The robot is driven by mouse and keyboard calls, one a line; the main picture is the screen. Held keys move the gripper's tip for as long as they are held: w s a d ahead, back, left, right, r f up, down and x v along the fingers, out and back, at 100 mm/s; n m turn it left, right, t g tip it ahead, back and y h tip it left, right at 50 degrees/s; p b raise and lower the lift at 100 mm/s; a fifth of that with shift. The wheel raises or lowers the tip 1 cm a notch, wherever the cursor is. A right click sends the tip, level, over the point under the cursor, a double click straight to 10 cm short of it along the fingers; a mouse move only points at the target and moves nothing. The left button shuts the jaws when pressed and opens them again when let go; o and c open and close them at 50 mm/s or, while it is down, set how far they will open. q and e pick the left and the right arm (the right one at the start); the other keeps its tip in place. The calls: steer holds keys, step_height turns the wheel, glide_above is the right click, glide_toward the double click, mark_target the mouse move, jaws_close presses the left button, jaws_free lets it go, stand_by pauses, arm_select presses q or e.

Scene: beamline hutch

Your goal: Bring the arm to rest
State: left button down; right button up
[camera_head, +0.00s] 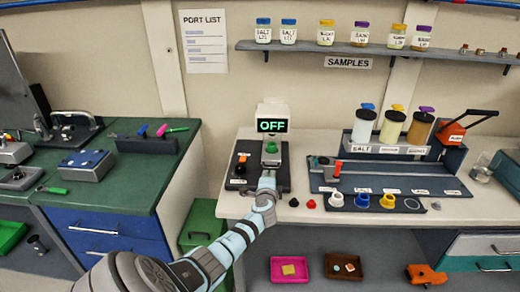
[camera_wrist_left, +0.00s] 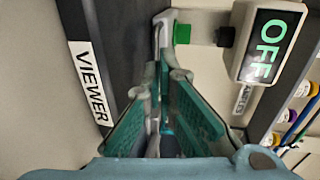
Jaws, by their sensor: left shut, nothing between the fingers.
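My left arm reaches in from the bottom of the head view to the white device with the lit OFF display (camera_head: 272,126). My left gripper (camera_head: 267,182) is at the front of this device, just below its green part (camera_head: 271,147). The gripper is shut and empty. In the left wrist view, the teal-padded fingers of the left gripper (camera_wrist_left: 160,95) point toward the device, with a green block (camera_wrist_left: 182,33) close beyond the tips. The OFF display (camera_wrist_left: 265,45) is at upper right there. I cannot tell whether the fingers touch the device. My right gripper is not in view.
A panel with colored rings (camera_head: 335,200) and a rack of labelled jars (camera_head: 390,128) stand right of the device. A shelf (camera_head: 310,46) with sample jars is above. A green bench (camera_head: 130,180) is at left. A VIEWER label (camera_wrist_left: 88,85) shows in the left wrist view.

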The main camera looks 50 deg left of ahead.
arm_select(q)
steer(key=p+v, duration=0.1)
steer(key=v, duration=0.7)
steer(key=shift+s+d+r+p, duration=0.1)
steer(key=shift+d+r+p, duration=0.15)
steer(key=shift+d+p, duration=0.1)
steer(key=shift+s+f, duration=0.15)
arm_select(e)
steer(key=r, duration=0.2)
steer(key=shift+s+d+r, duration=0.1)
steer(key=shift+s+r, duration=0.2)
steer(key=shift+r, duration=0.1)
